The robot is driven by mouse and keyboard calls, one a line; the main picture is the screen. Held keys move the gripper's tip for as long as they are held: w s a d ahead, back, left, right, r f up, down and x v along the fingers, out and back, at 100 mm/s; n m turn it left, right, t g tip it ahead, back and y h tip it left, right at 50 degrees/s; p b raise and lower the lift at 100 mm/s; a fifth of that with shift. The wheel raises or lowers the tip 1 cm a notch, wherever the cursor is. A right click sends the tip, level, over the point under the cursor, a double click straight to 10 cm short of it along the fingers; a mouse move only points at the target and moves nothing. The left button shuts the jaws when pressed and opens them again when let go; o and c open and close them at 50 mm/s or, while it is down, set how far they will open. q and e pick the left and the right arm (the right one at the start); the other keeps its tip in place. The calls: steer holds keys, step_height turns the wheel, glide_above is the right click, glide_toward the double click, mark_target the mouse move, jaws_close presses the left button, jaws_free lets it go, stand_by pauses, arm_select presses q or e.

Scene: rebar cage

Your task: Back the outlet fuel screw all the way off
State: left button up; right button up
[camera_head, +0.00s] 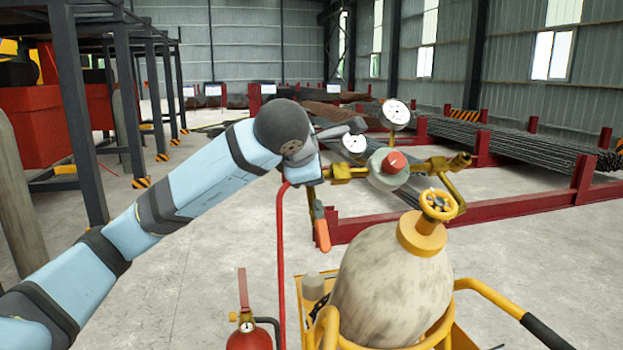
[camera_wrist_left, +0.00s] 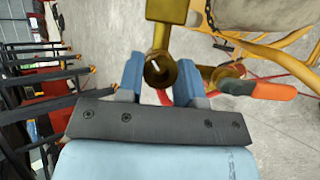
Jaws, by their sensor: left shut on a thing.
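The pressure regulator (camera_head: 378,176) has a red knob, two round white gauges and brass fittings. A brass outlet fitting (camera_head: 343,172) sticks out from its left side. In the left wrist view, the round open end of the outlet fuel screw (camera_wrist_left: 171,74) shows as a brass ring between the two blue fingers. My left gripper (camera_head: 316,172) is shut on this brass piece at the outlet, its fingers on either side of it. It also shows in the left wrist view (camera_wrist_left: 160,76). In the head view my gripper hides most of the held piece. My right gripper is out of view.
A gas cylinder (camera_head: 390,285) with a yellow valve wheel (camera_head: 438,203) stands in a yellow cart. A red hose (camera_head: 281,260) and an orange-handled tool (camera_head: 321,230) hang below my gripper. A red extinguisher (camera_head: 247,335) stands nearby.

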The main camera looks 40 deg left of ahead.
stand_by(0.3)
arm_select(q)
steer(key=o, duration=0.9)
steer(key=shift+p+v, duration=0.75)
steer(key=shift+v, duration=6.2)
